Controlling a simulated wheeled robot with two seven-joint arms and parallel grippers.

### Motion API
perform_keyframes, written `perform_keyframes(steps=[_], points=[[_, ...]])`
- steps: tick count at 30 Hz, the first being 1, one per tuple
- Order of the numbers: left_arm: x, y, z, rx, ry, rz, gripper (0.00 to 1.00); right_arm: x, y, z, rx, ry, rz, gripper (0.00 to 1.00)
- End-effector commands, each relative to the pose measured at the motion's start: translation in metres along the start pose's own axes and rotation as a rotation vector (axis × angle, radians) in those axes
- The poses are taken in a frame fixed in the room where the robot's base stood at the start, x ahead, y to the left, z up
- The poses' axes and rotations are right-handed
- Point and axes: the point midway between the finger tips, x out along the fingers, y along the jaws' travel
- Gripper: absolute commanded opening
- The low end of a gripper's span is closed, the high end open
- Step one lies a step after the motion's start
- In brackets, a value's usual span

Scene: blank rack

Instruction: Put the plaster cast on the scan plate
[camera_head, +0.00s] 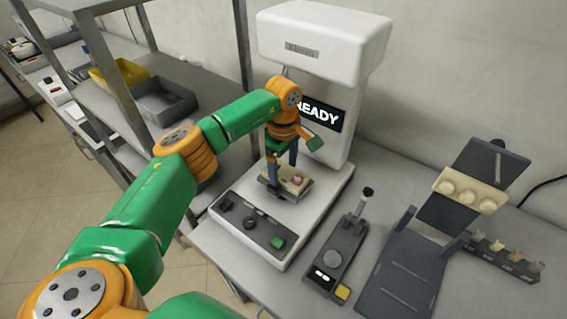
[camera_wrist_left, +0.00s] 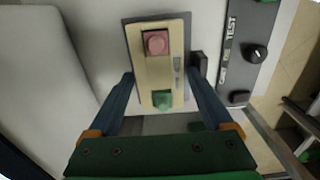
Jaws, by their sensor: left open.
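A cream plaster cast (camera_head: 299,184) with a pink stud lies flat on the scan plate inside the white scanner. The left wrist view shows the cast (camera_wrist_left: 147,72) with a pink square stud and a green one; the grey scan plate (camera_wrist_left: 128,45) shows along its edge. My left gripper (camera_head: 281,176) is open and pointed down over the cast. In the left wrist view its dark blue fingers (camera_wrist_left: 162,82) stand on either side of the cast, with visible gaps beside it. The fingers hide part of the cast and plate in the head view. My right gripper is not in view.
The scanner's head (camera_head: 320,45) overhangs the plate, and its screen (camera_head: 320,115) reads READY. Buttons line its front panel (camera_head: 250,222). To the right stand a small dark device (camera_head: 336,258), a tilted stand with a cream block (camera_head: 470,191), and a rack of small blanks (camera_head: 505,262).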

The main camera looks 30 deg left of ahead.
Motion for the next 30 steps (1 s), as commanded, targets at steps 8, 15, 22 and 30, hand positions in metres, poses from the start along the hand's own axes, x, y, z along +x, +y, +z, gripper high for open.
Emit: perform_keyframes(steps=[8,15,22,30], points=[[-0.048,0.002,0.000,0.000,0.000,0.007,0.85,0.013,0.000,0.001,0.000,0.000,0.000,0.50],[-0.106,0.001,0.001,0.000,0.000,0.003,0.85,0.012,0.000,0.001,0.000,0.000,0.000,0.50],[-0.122,0.000,0.000,0.001,0.000,0.000,0.85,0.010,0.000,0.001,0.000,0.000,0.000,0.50],[-0.122,0.000,0.000,0.000,0.000,0.000,0.85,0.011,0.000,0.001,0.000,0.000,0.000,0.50]])
